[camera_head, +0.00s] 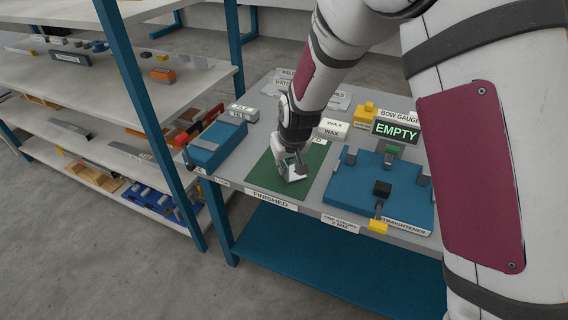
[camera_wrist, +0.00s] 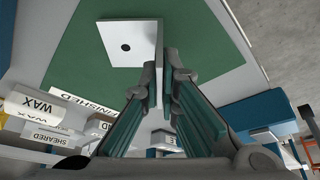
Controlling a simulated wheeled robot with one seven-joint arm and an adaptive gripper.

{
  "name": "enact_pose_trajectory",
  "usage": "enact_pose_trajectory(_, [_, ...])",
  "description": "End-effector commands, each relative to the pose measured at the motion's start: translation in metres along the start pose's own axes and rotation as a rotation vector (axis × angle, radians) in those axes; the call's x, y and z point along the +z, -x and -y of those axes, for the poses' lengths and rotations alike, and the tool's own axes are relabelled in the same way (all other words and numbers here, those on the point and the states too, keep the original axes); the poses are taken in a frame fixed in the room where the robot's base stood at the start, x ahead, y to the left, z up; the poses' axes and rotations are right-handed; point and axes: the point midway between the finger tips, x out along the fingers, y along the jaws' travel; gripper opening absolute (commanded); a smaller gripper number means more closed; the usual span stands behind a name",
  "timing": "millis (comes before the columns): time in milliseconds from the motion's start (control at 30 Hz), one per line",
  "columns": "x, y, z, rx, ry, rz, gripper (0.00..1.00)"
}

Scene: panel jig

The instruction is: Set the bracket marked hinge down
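A pale metal angle bracket (camera_wrist: 128,45) with a round hole in its flat plate shows in the wrist view. Its upright flange is between the fingers of my gripper (camera_wrist: 165,85), which is shut on it. No hinge mark is readable on it. In the head view my gripper (camera_head: 293,160) points down and the bracket (camera_head: 294,174) is under it, over the green mat (camera_head: 262,177) labelled FINISHED. The mat also fills much of the wrist view (camera_wrist: 215,35). The bracket is low over the mat or on it; I cannot tell whether it touches.
A blue straightener (camera_head: 350,197) stands right of the mat, with a bow gauge display (camera_head: 396,131) reading EMPTY behind it. WAX blocks (camera_head: 333,127) lie behind the mat. A blue fixture (camera_head: 216,146) stands left. Shelving (camera_head: 130,90) is further left. The mat around the bracket is clear.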

Motion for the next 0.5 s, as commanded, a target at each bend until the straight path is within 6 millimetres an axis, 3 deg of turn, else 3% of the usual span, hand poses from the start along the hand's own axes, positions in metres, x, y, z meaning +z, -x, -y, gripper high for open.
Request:
enact_pose_trajectory(367, [0.0019, -0.0055, 0.0000, 0.000, 0.000, -0.002, 0.00])
enact_pose_trajectory(500, [0.0021, -0.0053, 0.0001, 0.000, -0.001, -0.002, 0.25])
